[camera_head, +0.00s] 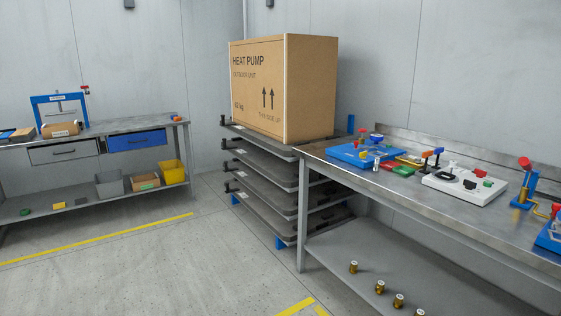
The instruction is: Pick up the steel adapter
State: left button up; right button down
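A small silvery upright piece (376,164) stands at the front edge of the right workbench, by the blue pump station (357,152). It may be the steel adapter, but it is too small here to tell for sure. Several brass fittings, one of them a brass fitting (353,267), stand on the lower shelf of the same bench. Neither of my grippers is in view.
The steel workbench (470,227) runs along the right, with a white station (464,187) and a blue-and-red clamp (524,184) on it. A heat pump carton (285,90) tops a stack of grey pallets (268,172). Another bench (90,140) stands left. Open floor lies between.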

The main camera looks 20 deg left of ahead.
aim_at(376, 164)
jog(key=u, duration=0.7)
jog(key=i, duration=3.3)
jog(key=z, duration=2.2)
